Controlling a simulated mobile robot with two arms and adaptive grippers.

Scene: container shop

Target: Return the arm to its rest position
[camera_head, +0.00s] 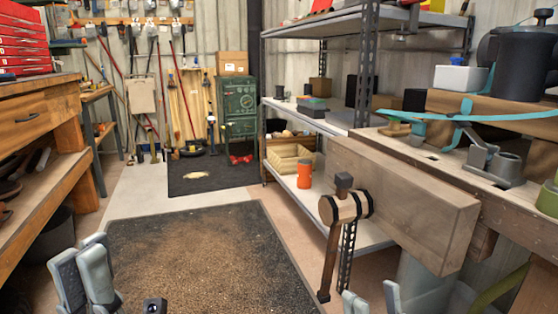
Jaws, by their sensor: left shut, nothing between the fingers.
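My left gripper (86,272) is at the bottom left, in front of the dark floor mat. Its grey fingers are together, with nothing between them. My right gripper (374,301) shows only its fingertips at the bottom edge, below the workbench's wooden vise. The rest of it is cut off, and I cannot tell whether it is open or shut. I see nothing held in either gripper.
A speckled dark mat (195,250) covers the clear floor ahead. A wooden bench (40,115) stands at left. At right, a workbench with a wooden vise block (410,205) juts out near my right gripper. A metal shelf (330,130) stands behind it, holding an orange jar (304,174).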

